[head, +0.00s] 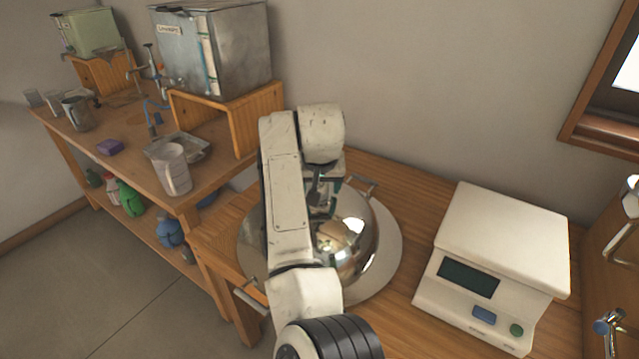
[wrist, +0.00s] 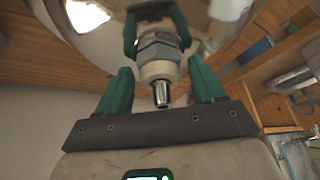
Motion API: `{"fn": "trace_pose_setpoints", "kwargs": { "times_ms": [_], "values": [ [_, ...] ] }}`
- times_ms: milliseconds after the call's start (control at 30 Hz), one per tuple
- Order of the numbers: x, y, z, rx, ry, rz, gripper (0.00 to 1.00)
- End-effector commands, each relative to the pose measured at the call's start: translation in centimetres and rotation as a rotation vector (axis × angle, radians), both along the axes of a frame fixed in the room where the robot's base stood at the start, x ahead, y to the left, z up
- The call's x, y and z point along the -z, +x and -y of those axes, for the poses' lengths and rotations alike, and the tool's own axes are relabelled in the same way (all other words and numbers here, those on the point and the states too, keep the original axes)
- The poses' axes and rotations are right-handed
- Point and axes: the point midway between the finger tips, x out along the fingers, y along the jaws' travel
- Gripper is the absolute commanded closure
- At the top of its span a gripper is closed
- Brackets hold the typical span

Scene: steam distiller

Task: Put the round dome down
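The round dome (head: 352,235) is shiny metal and reflects the room. In the head view it is over a wide round pale metal rim (head: 390,255) on the wooden table, with my arm covering its left part. I cannot tell whether it rests there or hangs just above. My gripper (head: 320,195) is above the dome's top. In the wrist view my gripper (wrist: 157,25) has green fingers, with tips close on both sides of the dome's top fitting, a pale collar with a grey nut and metal tip. The dome's mirrored surface (wrist: 65,45) lies behind it.
A white scale (head: 505,240) stands on the right of the table. Metal handles (head: 358,184) stick out by the round rim. A wooden bench (head: 125,125) on the left carries a metal tank (head: 235,50) on a stand, a jug (head: 172,168) and a tray.

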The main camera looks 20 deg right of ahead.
Motion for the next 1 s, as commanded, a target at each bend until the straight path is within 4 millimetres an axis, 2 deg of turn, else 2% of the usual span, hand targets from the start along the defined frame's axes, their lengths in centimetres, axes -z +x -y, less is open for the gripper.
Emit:
{"fn": "trace_pose_setpoints", "kwargs": {
  "times_ms": [100,333,433,567,800,1000],
  "values": [
    [0.0,0.0,0.0,0.000,0.000,0.000,0.23],
    [-0.2,0.0,0.0,0.000,0.000,0.001,0.23],
    [-0.9,-0.2,-0.1,0.000,-0.001,0.003,0.23],
    [-2.7,-0.9,-0.4,0.001,0.000,0.005,0.23],
    [-7.2,-2.8,-1.0,-0.001,0.000,0.004,0.23],
    [-10.0,-4.0,-1.5,0.000,0.000,0.003,0.23]
  ]
}}
